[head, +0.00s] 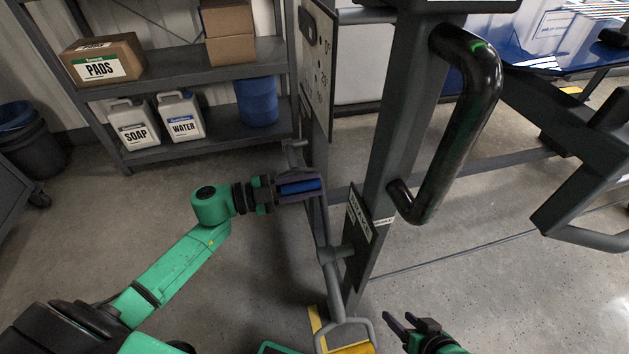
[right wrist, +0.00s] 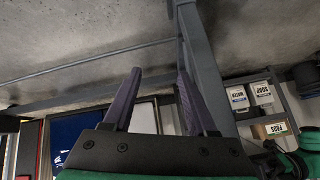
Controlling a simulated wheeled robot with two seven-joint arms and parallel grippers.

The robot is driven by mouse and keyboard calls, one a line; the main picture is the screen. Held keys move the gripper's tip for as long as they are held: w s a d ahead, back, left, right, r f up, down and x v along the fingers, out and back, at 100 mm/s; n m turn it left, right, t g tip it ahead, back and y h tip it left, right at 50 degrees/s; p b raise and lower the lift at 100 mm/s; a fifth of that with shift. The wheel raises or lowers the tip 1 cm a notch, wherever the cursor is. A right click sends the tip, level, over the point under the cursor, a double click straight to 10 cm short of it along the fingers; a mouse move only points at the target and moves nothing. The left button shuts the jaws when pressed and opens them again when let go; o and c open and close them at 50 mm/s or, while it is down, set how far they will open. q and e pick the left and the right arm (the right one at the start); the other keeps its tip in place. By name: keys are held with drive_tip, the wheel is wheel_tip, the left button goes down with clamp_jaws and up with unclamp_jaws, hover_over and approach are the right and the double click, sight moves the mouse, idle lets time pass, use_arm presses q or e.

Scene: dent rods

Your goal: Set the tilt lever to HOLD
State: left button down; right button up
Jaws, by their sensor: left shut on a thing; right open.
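A lever with a blue grip (head: 299,187) sticks out to the left of the dark grey upright frame. I take it for the tilt lever. My left gripper (head: 303,187) is shut on this blue grip, its fingers above and below it. A label plate (head: 360,226) is on the post below and to the right; its small lettering is hard to read, and I cannot make out a HOLD mark. My right gripper (head: 397,324) is open and empty, low in front of the post. Its two fingers also show apart in the right wrist view (right wrist: 158,75).
A plate with angle marks (head: 318,60) stands above the lever. A black curved handle (head: 460,130) is on the post to the right. A yellow pedal (head: 352,348) is near the floor. Shelving (head: 185,80) with boxes and jugs stands behind.

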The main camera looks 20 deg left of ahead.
use_arm(q)
wheel_tip(320, 180, down, 10)
drive_tip(key=w+a+m+b, duration=0.1)
drive_tip(key=m+b, duration=0.4)
drive_tip(key=b, duration=0.3)
drive_tip(key=shift+w+a+m, duration=0.2)
drive_tip(key=shift+w+m, duration=0.2)
use_arm(e)
drive_tip(key=a+f+m+t+y, duration=0.1)
drive_tip(key=a+f+t+y, duration=0.1)
drive_tip(key=a+f+t, duration=0.3)
drive_tip(key=shift+w+a+f+m, duration=0.2)
drive_tip(key=shift+a+f+m, duration=0.1)
drive_tip(key=shift+f, duration=1.6)
use_arm(q)
drive_tip(key=shift+r, duration=0.1)
drive_tip(key=c, duration=1)
unclamp_jaws()
drive_tip(key=o, duration=0.4)
drive_tip(key=shift+w+a, duration=0.1)
drive_tip(key=shift+w, duration=0.05)
use_arm(e)
drive_tip(key=shift+f, duration=0.1)
